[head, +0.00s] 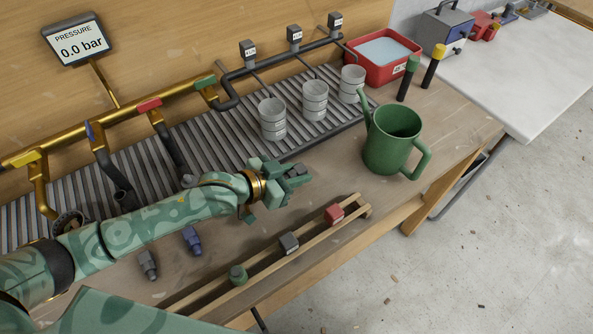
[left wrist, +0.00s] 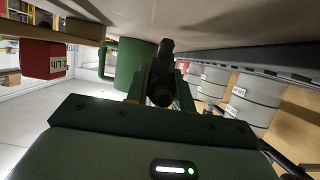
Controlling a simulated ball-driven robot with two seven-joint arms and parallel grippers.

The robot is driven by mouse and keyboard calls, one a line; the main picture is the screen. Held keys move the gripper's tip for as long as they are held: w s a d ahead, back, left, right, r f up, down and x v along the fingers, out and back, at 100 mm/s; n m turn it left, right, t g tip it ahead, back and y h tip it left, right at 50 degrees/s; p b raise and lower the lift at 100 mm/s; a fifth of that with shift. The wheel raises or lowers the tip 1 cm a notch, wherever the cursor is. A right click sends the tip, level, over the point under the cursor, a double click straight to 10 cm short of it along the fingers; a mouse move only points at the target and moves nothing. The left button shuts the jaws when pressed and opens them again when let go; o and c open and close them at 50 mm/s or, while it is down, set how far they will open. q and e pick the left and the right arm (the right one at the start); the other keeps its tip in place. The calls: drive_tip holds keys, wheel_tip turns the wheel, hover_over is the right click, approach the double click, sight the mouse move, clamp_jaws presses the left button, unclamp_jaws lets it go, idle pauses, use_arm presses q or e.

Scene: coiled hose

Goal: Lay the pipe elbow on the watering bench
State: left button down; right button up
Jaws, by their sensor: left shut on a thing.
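My left gripper (head: 290,177) reaches in from the left over the bench, short of the green watering can. It is shut on a small dark grey piece (head: 297,170), which appears to be the pipe elbow. In the left wrist view the dark piece (left wrist: 161,88) sits between the fingers, its shape partly hidden by them. The watering bench (head: 330,178) is the wooden worktop below, and the held piece appears to be above it. I cannot tell the exact gap. My right gripper is not in view.
The green watering can (head: 390,145) stands right of the gripper. A wooden rack (head: 262,262) with small blocks lies along the front edge. A grey fitting (head: 147,265) and blue fitting (head: 191,240) lie left of it. Metal cups (head: 272,120) stand on the slatted tray behind.

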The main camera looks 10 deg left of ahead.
use_arm(q)
drive_tip(key=shift+f+b, duration=0.3)
drive_tip(key=shift+f, duration=0.25)
drive_tip(key=c, duration=1.1)
unclamp_jaws()
drive_tip(key=shift+s+r, duration=0.1)
drive_tip(key=p+v, duration=0.5)
drive_tip(key=v, duration=1.1)
drive_tip(key=shift+s+a, duration=0.1)
